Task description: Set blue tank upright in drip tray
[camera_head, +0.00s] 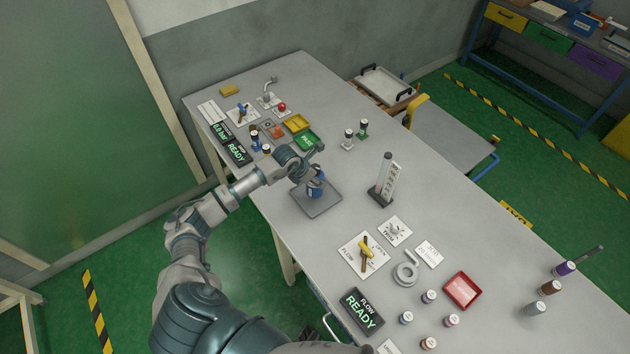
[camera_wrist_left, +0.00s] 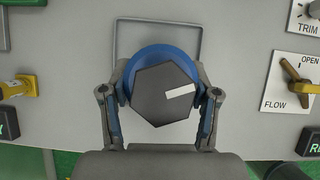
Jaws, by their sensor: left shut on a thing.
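The blue tank (camera_head: 317,190) is over the drip tray (camera_head: 318,209), a flat grey square tray with a thin rim. My left gripper (camera_head: 313,177) is shut on the tank, coming from the left and above. In the left wrist view, the fingers of my left gripper (camera_wrist_left: 160,103) clasp both sides of the tank (camera_wrist_left: 160,52), whose dark hexagonal top with a white mark faces the camera. It looks about upright. I cannot tell whether its base touches the tray. The tray's rim (camera_wrist_left: 158,20) shows behind it; the tank hides much of the tray. My right gripper is not in view.
A grey rack with a tall gauge (camera_head: 385,182) stands right of the tray. A yellow-handled flow valve (camera_head: 366,248) lies nearer, with a grey ring (camera_head: 405,272) and red tray (camera_head: 461,290). Bare tabletop lies between tray and gauge.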

